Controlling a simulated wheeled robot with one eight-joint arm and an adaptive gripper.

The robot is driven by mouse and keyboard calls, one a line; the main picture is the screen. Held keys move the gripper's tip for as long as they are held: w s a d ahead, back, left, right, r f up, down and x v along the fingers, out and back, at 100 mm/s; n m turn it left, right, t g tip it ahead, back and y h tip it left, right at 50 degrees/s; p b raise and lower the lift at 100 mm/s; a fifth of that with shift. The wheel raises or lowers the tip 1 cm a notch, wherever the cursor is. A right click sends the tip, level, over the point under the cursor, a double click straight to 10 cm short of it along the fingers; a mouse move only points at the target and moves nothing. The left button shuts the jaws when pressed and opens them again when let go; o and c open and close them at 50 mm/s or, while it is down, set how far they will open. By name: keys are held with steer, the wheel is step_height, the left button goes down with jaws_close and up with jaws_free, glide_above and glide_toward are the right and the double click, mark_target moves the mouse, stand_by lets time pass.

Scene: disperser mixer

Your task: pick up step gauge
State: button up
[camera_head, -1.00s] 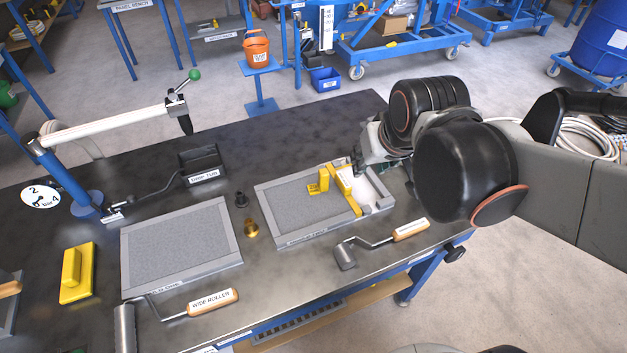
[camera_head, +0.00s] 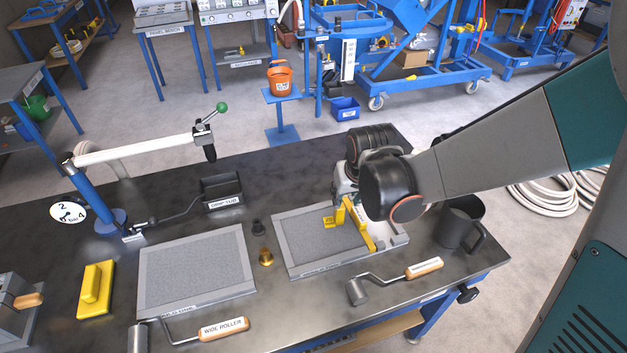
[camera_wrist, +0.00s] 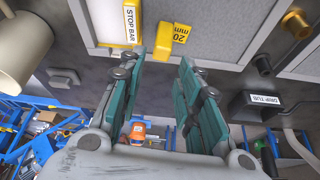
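The step gauge appears to be the small yellow block marked 20 mm (camera_head: 331,220), on the right tray's grey surface in the head view. It also shows in the wrist view (camera_wrist: 172,40), just beyond my fingertips. My gripper (camera_wrist: 165,62) is open and empty, with its two teal fingers apart. In the head view my gripper (camera_head: 342,186) is above the back of the tray, close to the block, and partly hidden by my own wrist. The yellow stop bar (camera_wrist: 133,22) lies beside the block; it also shows in the head view (camera_head: 359,225).
The right tray (camera_head: 290,245) has raised edges. A second tray (camera_head: 197,268), a brass weight (camera_head: 265,257) and a dark weight (camera_head: 258,227) are to its left. A small roller (camera_head: 358,291) lies in front. A grey mug (camera_head: 459,229) stands at right.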

steer(key=b+x, duration=0.4)
steer(key=x, duration=0.5)
steer(key=shift+w+a+f, duration=0.1)
steer(key=shift+a+f, duration=0.05)
steer(key=shift+f, duration=0.25)
steer(key=shift+r, duration=0.1)
steer(key=shift+c, duration=0.3)
jaws_close()
